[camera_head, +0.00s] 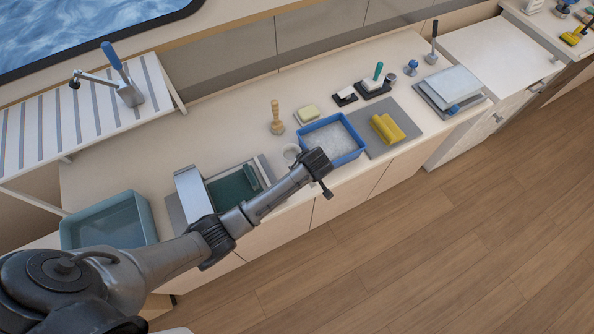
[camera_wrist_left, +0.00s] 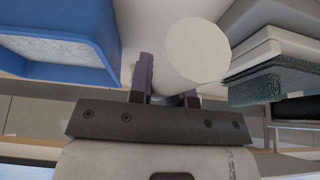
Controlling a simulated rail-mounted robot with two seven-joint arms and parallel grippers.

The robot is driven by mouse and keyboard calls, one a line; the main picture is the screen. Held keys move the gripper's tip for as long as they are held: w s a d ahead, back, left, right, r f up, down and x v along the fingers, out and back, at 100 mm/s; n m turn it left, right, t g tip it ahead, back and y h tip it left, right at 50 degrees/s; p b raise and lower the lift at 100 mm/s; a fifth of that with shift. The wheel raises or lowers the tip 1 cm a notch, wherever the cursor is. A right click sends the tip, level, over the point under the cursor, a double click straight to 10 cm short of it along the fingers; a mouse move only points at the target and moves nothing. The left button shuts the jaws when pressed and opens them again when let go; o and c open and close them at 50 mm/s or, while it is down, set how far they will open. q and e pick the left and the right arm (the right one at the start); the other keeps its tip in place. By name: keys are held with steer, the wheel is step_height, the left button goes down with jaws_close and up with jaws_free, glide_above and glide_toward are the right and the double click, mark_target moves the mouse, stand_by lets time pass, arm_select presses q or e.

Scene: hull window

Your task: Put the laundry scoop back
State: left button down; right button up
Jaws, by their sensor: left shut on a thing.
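The laundry scoop (camera_wrist_left: 192,52) appears as a plain white cylinder with a round end in the left wrist view, directly at the fingers of my left gripper (camera_wrist_left: 165,85). The gripper is shut on it; the exact grip is partly hidden. In the head view my left gripper (camera_head: 317,164) is over the counter, at the near left corner of a blue tray (camera_head: 358,153) of white granules. The white scoop (camera_head: 291,151) shows partly behind my arm, left of that tray. The tray also shows at the left in the left wrist view (camera_wrist_left: 62,25). My right gripper is in neither view.
A yellow object (camera_head: 386,128) lies on a grey mat right of the tray.

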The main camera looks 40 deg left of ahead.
arm_select(q)
steer(key=shift+w+a+f, duration=0.1)
steer(key=shift+a+f, duration=0.3)
steer(key=shift+a, duration=0.2)
steer(key=shift+a+f, duration=0.4)
steer(key=shift+a, duration=0.15)
steer(key=shift+f, duration=1.9)
steer(key=shift+f, duration=0.1)
steer(key=shift+f, duration=0.15)
steer(key=c, duration=1.1)
jaws_free()
steer(key=shift+o, duration=0.2)
